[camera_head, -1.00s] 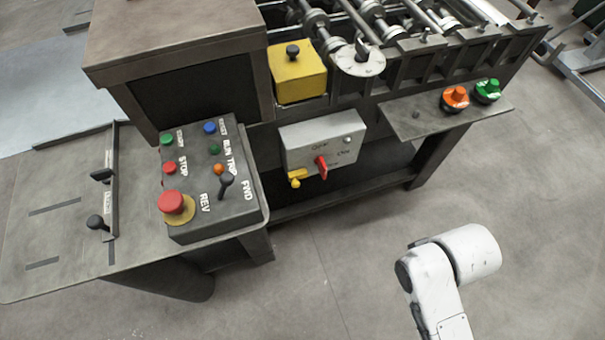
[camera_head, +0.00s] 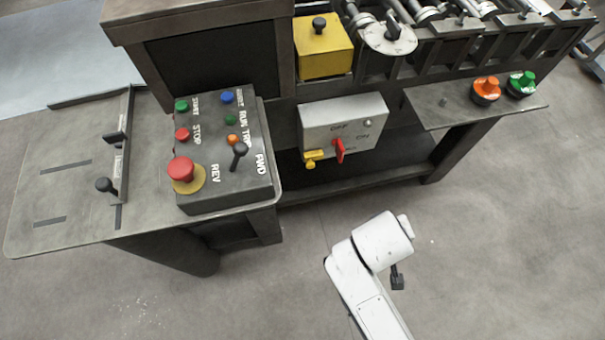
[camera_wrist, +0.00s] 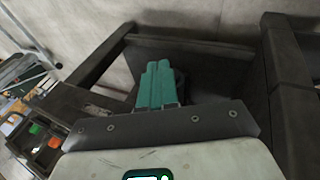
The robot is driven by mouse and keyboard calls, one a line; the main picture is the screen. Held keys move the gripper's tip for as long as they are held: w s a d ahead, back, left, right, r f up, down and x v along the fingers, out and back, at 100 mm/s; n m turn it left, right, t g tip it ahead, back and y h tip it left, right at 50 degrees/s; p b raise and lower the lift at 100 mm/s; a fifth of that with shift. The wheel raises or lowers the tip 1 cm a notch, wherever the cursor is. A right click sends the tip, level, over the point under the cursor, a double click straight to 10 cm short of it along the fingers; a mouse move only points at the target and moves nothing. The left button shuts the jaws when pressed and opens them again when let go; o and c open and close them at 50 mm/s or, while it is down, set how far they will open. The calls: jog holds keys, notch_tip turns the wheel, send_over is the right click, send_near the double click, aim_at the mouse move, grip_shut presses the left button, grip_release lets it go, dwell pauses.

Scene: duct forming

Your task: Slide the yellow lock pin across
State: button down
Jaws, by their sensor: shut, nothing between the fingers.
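The yellow lock pin (camera_head: 313,160) shows in the head view at the lower left of a grey switch box (camera_head: 320,113), beside its red handle (camera_head: 339,150). The red handle hangs nearly straight down; the box is marked OFF and ON. My gripper (camera_wrist: 158,66) shows in the wrist view, its teal fingers pressed together with nothing between them. In the head view my white arm is in front of and below the box, clearly apart from the pin. The pin is not recognizable in the wrist view.
A shelf with orange (camera_head: 486,89) and green (camera_head: 521,83) knobs juts out at right. A yellow block (camera_head: 323,62) sits above. The floor in front is clear.

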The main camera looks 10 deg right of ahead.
jog(key=w+a+r+n+t+h+b, duration=0.1)
jog(key=w+a+n+t, duration=0.2)
jog(key=a, duration=0.7)
jog(key=w+a+n+t+h+b, duration=0.1)
jog(key=w+a+n+t+b, duration=0.1)
jog(key=w+a+n+t, duration=0.2)
jog(key=w+a+t, duration=0.3)
jog(key=w+a, duration=0.1)
jog(key=a, duration=0.2)
jog(key=shift+r+b, duration=0.3)
jog(key=shift+r, duration=0.05)
jog(key=shift+w, duration=0.1)
send_near(306, 160)
jog(key=x, duration=0.4)
jog(key=shift+w+d+f+p, duration=0.2)
jog(key=shift+w+f+p, duration=0.05)
jog(key=shift+w+p, duration=0.05)
